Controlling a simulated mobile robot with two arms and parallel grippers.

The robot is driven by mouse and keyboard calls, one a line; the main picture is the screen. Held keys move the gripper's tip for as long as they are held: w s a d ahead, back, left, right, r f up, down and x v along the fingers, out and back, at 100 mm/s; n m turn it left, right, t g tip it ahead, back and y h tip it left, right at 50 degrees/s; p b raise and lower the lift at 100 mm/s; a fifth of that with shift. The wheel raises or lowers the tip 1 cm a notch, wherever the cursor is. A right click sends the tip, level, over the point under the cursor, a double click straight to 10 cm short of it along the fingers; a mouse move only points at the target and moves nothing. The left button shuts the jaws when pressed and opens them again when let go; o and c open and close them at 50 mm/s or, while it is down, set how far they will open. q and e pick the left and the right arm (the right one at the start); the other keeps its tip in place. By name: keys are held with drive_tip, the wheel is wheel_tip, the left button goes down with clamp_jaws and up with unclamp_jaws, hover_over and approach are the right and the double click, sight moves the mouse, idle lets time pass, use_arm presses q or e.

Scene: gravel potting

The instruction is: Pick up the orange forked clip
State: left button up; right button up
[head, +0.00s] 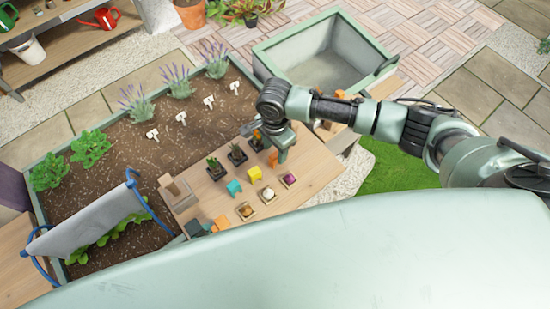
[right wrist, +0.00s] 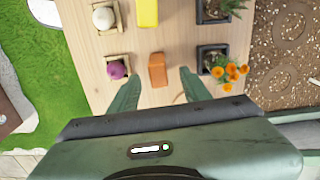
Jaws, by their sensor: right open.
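The orange forked clip (head: 273,158) lies on the wooden potting board in the head view, in line with a yellow clip (head: 254,174) and a teal clip (head: 234,187). In the right wrist view the orange clip (right wrist: 158,72) shows from above as a small block, just beyond and between the fingertips; its fork cannot be made out. My right gripper (head: 280,148) is over the far right part of the board. In the right wrist view the gripper (right wrist: 160,88) is open and empty, one finger on each side of the clip's line. My left gripper is not in view.
Small trays hold a purple item (right wrist: 117,69) and a white item (right wrist: 104,17) left of the clip. Dark pots, one with orange flowers (right wrist: 230,70), stand on its right. A planter bed (head: 110,150) and an empty green trough (head: 335,60) adjoin the board.

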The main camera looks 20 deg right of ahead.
sight(275, 155)
drive_tip(key=shift+s+f, duration=0.15)
drive_tip(key=shift+f, duration=1.4)
clamp_jaws()
drive_tip(key=shift+r, duration=0.1)
